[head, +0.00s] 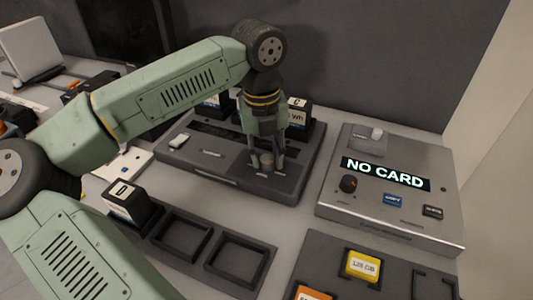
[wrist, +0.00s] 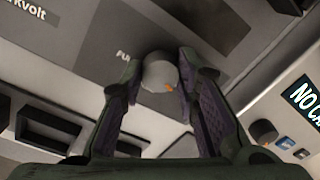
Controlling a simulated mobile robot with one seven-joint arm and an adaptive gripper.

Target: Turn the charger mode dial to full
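The charger (head: 215,175) is a dark, low unit with batteries standing in its back. Its mode dial (wrist: 160,72) is a round grey knob with an orange mark at its lower right in the wrist view. A label starting "FU" (wrist: 124,55) is printed up and left of the dial; the rest of the word is hidden. My gripper (head: 266,163) points down over the charger's front right. Its fingers stand on either side of the dial, with narrow gaps that suggest it is open around the knob; firm contact does not show.
A metal card reader (head: 390,215) with a "NO CARD" display and its own knob (head: 348,184) stands to the right. In front lie a tray with empty slots (head: 238,258), an upright battery (head: 130,205) and a card tray (head: 385,285). A wall rises behind.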

